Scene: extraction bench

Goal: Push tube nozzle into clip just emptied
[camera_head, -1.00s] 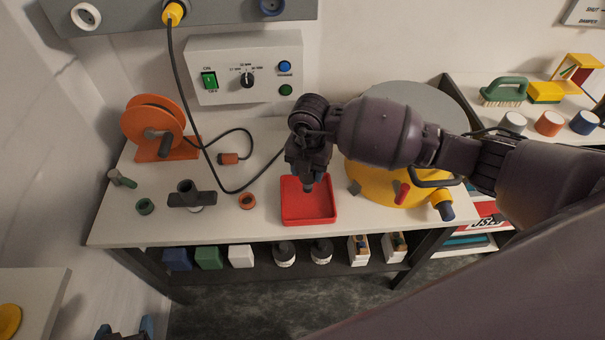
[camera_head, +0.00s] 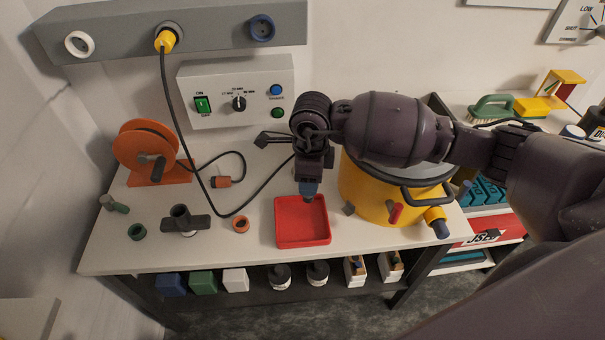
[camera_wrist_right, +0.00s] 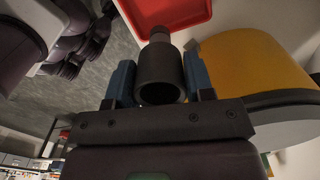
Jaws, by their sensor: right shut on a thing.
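My right gripper (camera_head: 308,186) points down over the back of the red tray (camera_head: 302,241). In the right wrist view its blue fingers (camera_wrist_right: 160,82) are shut on a dark grey tube nozzle (camera_wrist_right: 160,72), whose narrower end points away toward the red tray. A small grey block (camera_head: 349,208) and a red piece (camera_head: 396,212) sit at the front of the yellow drum (camera_head: 372,200); I cannot tell which, if either, is the emptied clip. My left gripper is not in view.
An orange reel (camera_head: 150,150), dark T-shaped fitting (camera_head: 186,221), green ring (camera_head: 137,232) and orange ring (camera_head: 241,224) stand left on the bench. A black cable (camera_head: 185,130) loops down from the duct bar. A yellow spout (camera_head: 436,218) juts from the drum's right.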

